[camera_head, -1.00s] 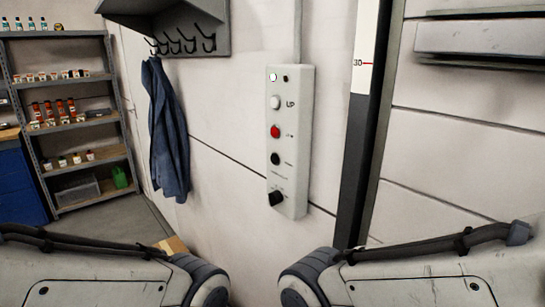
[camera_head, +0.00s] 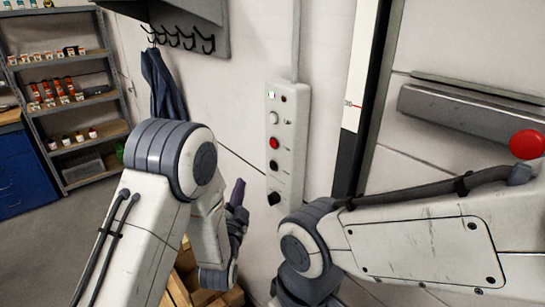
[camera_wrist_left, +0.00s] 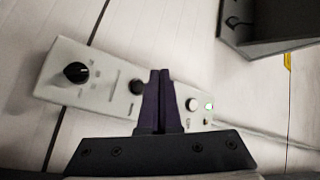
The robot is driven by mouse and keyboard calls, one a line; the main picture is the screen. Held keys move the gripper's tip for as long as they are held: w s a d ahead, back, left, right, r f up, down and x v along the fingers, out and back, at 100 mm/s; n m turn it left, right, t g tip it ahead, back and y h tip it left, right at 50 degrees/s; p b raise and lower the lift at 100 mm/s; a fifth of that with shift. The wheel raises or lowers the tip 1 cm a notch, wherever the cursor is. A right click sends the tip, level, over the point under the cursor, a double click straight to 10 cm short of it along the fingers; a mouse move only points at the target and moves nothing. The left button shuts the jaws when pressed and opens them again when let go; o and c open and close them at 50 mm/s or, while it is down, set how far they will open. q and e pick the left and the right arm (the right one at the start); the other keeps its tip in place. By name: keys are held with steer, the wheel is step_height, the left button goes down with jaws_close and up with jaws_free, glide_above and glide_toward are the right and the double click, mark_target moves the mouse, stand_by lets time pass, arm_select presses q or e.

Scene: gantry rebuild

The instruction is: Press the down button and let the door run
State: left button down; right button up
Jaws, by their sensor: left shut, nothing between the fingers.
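The pale control panel (camera_head: 288,135) hangs on the wall, with a white button (camera_head: 272,117), a red button (camera_head: 274,143), a black button (camera_head: 273,165) and a dark knob (camera_head: 274,198) from top to bottom. Its small labels are unreadable. My left gripper (camera_head: 238,190) is shut and empty, left of the panel's lower end in the head view. In the left wrist view its fingers (camera_wrist_left: 160,75) overlap the panel, just right of the black button (camera_wrist_left: 136,87), and hide the red button. Contact cannot be told. The ribbed surface (camera_head: 420,155) at right looks like the door. My right gripper is out of view.
A blue coat (camera_head: 165,90) hangs below a hook rack (camera_head: 180,38). A loaded shelf (camera_head: 118,130) stands at far left. A wooden crate (camera_head: 183,290) is low by the wall. A grey bar (camera_head: 450,112) and a red dome (camera_head: 527,144) are at right.

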mark_target(273, 166)
arm_select(q)
steer(key=shift+s+a+r+t, duration=0.1)
steer(key=shift+a+r+t, duration=0.2)
steer(key=shift+r, duration=0.1)
steer(key=w+d, duration=0.5)
steer(key=d, duration=0.2)
stand_by(0.4)
steer(key=shift+w+d, duration=0.1)
stand_by(1.8)
steer(key=shift+w+d, duration=0.25)
steer(key=shift+d, duration=0.1)
